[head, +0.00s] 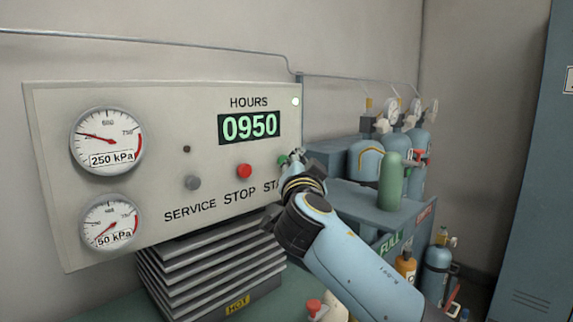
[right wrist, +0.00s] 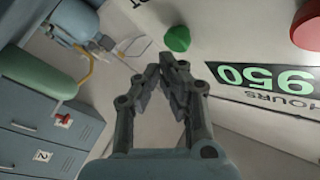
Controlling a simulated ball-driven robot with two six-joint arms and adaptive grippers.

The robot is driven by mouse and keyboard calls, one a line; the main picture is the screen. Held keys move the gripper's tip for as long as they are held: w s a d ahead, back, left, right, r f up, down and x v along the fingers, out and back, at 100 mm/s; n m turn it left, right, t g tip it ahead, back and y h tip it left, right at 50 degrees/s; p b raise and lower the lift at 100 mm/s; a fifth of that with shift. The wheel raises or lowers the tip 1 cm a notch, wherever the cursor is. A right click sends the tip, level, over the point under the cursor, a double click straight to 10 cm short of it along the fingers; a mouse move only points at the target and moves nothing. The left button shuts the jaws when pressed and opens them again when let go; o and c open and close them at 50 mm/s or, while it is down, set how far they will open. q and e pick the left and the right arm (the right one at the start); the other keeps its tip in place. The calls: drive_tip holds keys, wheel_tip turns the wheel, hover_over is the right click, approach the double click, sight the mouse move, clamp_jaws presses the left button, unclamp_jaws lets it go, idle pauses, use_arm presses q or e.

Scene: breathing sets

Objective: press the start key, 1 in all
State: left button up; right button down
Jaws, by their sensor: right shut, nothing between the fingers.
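The start key is a green button (head: 282,160) at the right end of the row on the grey panel (head: 215,111). In the head view my right gripper (head: 297,155) is just right of it and partly covers it and its label. In the right wrist view the green start key (right wrist: 177,38) shows whole, just beyond the closed fingertips of my right gripper (right wrist: 167,62), with a small gap in the picture. The gripper is shut and empty. My left gripper is out of view.
The red stop key (head: 244,171) and grey service key (head: 193,183) sit left of the start key. The display (head: 249,126) reads 0950. Gas cylinders (head: 365,157) and a green cylinder (head: 390,181) stand right of the panel, near my right arm.

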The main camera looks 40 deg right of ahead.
drive_tip(key=shift+s, duration=0.1)
drive_tip(key=s, duration=0.3)
drive_tip(key=s+b, duration=0.1)
drive_tip(key=s, duration=0.1)
drive_tip(key=shift+d, duration=0.25)
idle(0.9)
